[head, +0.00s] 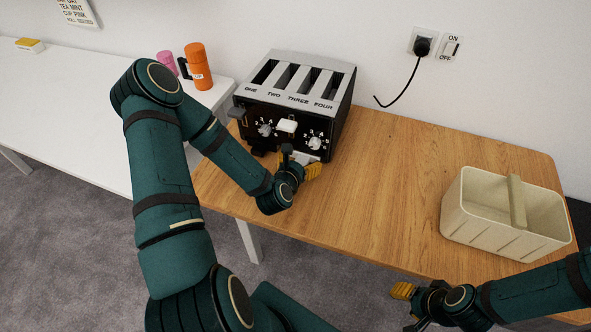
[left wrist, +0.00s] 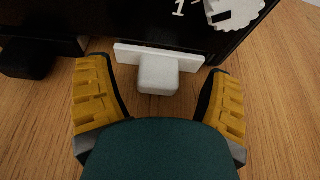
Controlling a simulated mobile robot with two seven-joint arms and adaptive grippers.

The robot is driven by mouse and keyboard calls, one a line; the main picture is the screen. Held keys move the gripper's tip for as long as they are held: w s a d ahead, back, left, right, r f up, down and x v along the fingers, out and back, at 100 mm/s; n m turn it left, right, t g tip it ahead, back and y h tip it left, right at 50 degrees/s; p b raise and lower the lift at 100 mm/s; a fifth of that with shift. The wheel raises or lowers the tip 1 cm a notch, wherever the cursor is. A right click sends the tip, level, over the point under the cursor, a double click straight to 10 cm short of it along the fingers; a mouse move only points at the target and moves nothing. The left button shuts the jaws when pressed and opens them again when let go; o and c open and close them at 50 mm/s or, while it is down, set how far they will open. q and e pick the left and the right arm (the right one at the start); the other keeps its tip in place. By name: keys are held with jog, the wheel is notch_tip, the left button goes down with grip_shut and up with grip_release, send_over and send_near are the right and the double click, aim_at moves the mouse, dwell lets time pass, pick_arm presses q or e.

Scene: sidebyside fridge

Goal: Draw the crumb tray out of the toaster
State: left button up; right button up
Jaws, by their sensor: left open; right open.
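The black and silver four-slot toaster (head: 290,105) stands on the wooden table, its front with dials and levers facing me. The crumb tray (left wrist: 158,70) shows in the left wrist view as a white front plate with a block-shaped handle, low on the toaster's front. In the head view only part of the tray (head: 306,156) shows behind my gripper. My left gripper (head: 300,168) is open in front of it. In the left wrist view its yellow fingers (left wrist: 158,100) stand on either side of the handle, apart from it. My right gripper (head: 408,305) is open near the table's front edge, away from the toaster.
A cream basket with a handle (head: 505,222) stands on the right of the wooden table (head: 385,190). A white table (head: 75,95) on the left holds an orange flask (head: 199,70) and a pink cup (head: 167,63). The wood between toaster and basket is clear.

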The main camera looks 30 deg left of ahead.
pick_arm(q)
jog(key=shift+w+a+f, duration=0.15)
jog(key=shift+w, duration=0.3)
grip_shut()
